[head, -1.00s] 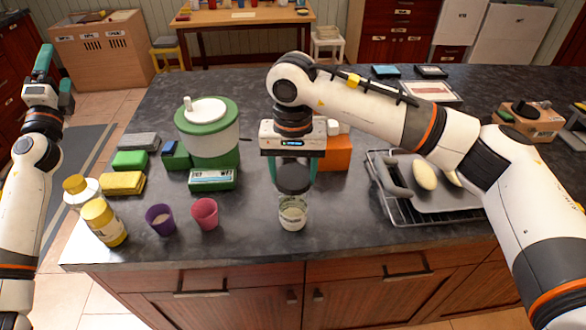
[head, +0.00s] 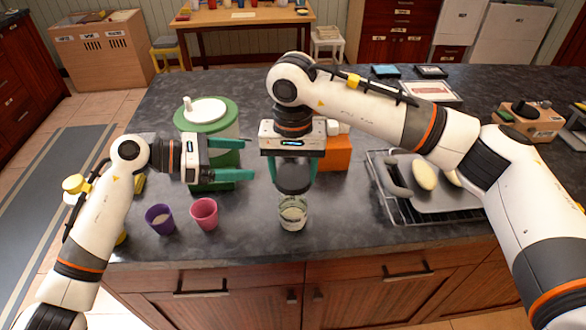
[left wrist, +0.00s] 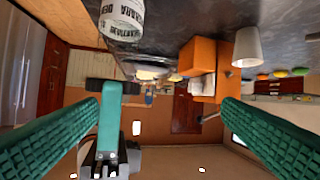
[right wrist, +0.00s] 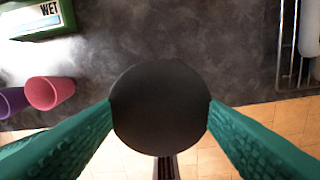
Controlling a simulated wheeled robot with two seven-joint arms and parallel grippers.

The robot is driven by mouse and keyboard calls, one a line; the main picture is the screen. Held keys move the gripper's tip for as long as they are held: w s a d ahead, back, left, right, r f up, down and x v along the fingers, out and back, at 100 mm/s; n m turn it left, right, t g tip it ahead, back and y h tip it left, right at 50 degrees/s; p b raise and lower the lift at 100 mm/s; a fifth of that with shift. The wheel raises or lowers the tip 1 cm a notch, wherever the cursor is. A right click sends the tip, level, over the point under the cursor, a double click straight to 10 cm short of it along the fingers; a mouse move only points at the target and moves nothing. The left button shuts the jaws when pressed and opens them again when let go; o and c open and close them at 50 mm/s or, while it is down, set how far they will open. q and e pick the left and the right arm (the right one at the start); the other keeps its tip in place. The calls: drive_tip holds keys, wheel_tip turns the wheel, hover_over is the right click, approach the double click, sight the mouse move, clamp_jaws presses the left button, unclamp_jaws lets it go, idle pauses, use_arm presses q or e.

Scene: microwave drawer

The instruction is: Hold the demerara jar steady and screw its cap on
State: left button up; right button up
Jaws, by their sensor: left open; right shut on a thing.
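The demerara jar (head: 293,215) stands upright on the counter near its front edge. It also shows upside down, with its printed label, at the top of the left wrist view (left wrist: 122,18). My right gripper (head: 294,180) points down and is shut on the dark round cap (right wrist: 160,108). The cap is above the jar; the left wrist view shows a gap between the cap (left wrist: 113,87) and the jar. My left gripper (head: 246,159) is open and empty, to the left of the jar and cap, with its fingers pointing right.
A purple cup (head: 160,219) and a pink cup (head: 204,214) stand left of the jar. A green and white canister (head: 207,115) is behind my left gripper. An orange block (head: 336,153) stands behind right. A rack with a tray (head: 425,190) is at the right.

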sight(288, 212)
use_arm(q)
drive_tip(key=s+f+m+g, duration=0.1)
drive_tip(key=f, duration=0.1)
drive_tip(key=s+d+f+m+g+y, duration=0.1)
drive_tip(key=s+f, duration=0.1)
drive_tip(key=f, duration=0.1)
drive_tip(key=s+f+m+y, duration=0.1)
drive_tip(key=f, duration=0.2)
drive_tip(key=shift+s+d+f+g, duration=0.15)
drive_tip(key=shift+s+d+g, duration=0.05)
drive_tip(key=shift+d+g, duration=0.2)
drive_tip(key=x, duration=0.9)
drive_tip(key=shift+d+f, duration=0.25)
drive_tip(key=c, duration=1.1)
